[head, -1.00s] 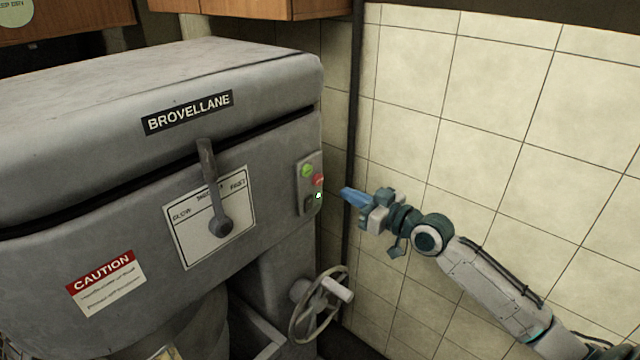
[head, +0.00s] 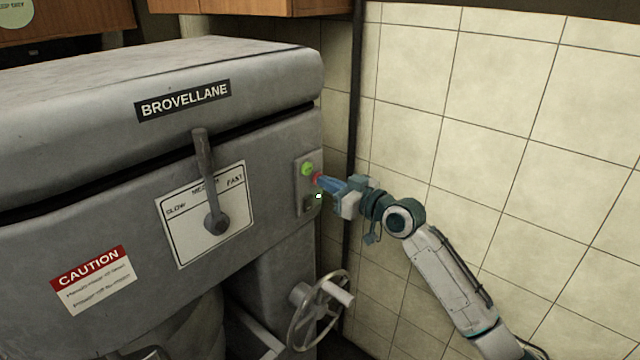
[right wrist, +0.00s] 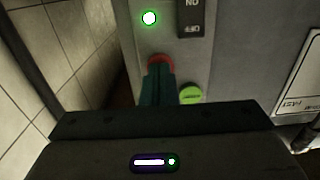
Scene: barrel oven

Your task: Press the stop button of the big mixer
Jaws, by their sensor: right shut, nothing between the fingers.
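The big grey mixer (head: 90,190) fills the left half of the head view. Its control plate (head: 299,198) is on the right side of its front. The red stop button (head: 316,177) sits below the green button (head: 307,169). My right gripper (head: 321,180) is shut and empty, its blue fingertips at the red button. In the right wrist view the fingertips (right wrist: 158,72) overlap the red button (right wrist: 160,59), hiding its middle. I cannot tell how far it is pushed in. The green button (right wrist: 190,94) is close beside the fingers. My left gripper is not in view.
A lit green lamp (right wrist: 149,18) and an on/off switch (right wrist: 191,17) share the plate. The speed lever (head: 208,185) is to the left. A handwheel (head: 320,309) sticks out below. The tiled wall (head: 480,130) bounds the right side.

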